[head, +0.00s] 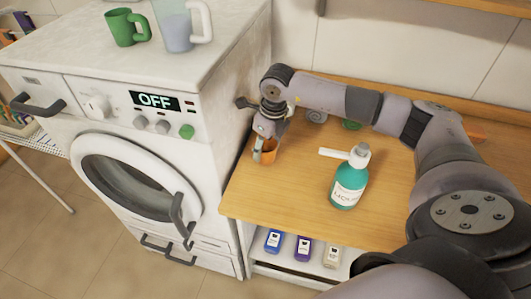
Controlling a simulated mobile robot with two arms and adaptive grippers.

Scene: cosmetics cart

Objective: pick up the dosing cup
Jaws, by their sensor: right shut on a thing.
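The dosing cup is most likely the small orange cup (268,154) near the left edge of the wooden counter, beside the washing machine. My right gripper (265,141) is over it, pointing down, and is shut on it. The fingers cover part of the cup, and I cannot tell whether its base touches the counter. My left gripper is not in view.
A teal pump bottle (347,188) stands on the wooden counter (285,197), right of the cup. The white washing machine (225,100) rises close on the left, with a green mug (122,28) and a clear jug (176,28) on top.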

